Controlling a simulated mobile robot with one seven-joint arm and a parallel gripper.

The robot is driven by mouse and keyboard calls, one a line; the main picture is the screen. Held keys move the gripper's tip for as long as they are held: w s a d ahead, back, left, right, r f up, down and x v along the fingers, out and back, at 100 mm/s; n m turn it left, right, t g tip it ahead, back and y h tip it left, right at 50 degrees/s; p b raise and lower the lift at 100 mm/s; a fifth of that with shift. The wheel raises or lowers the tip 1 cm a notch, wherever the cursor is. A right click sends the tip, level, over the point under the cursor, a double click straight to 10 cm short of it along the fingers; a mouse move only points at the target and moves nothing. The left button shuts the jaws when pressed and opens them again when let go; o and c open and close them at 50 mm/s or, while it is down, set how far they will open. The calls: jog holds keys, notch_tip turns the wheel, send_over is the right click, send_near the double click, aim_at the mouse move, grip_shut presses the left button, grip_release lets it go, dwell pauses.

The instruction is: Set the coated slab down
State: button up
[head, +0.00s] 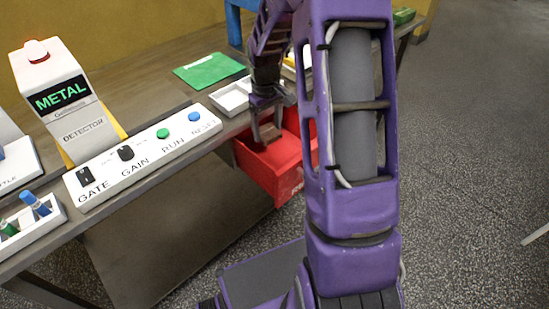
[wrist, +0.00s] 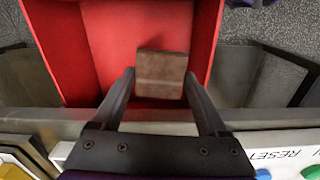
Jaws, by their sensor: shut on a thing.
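The coated slab (wrist: 160,68) is a brown block between the fingertips of my gripper (wrist: 159,76) in the wrist view. My gripper is shut on it. The red bin (wrist: 210,35) lies around and below the slab in that view; I cannot tell whether the slab touches its floor. In the head view my gripper (head: 267,138) points down at the open red bin (head: 272,180), with its fingertips at the bin's mouth. The slab is small and dark there, partly hidden by the fingers.
A white tray (head: 228,100) and a green mat (head: 209,71) lie on the bench (head: 150,65). A control panel (head: 150,160) with knobs and buttons runs along the bench edge beside the bin. The metal detector (head: 65,100) stands behind it. Open floor (head: 470,150) is at right.

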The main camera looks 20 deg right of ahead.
jog(key=w+d+f+n+b, duration=0.1)
jog(key=d+f, duration=0.2)
jog(key=d, duration=0.1)
jog(key=b, duration=0.1)
send_over(280, 158)
notch_tip(280, 158, down, 6)
jog(key=shift+a+r, duration=0.1)
jog(key=shift+r, duration=0.15)
jog(key=shift+f+b, duration=0.35)
jog(key=shift+f, duration=1.75)
jog(key=shift+f, duration=0.2)
jog(key=o, duration=1.3)
jog(key=shift+r, duration=0.1)
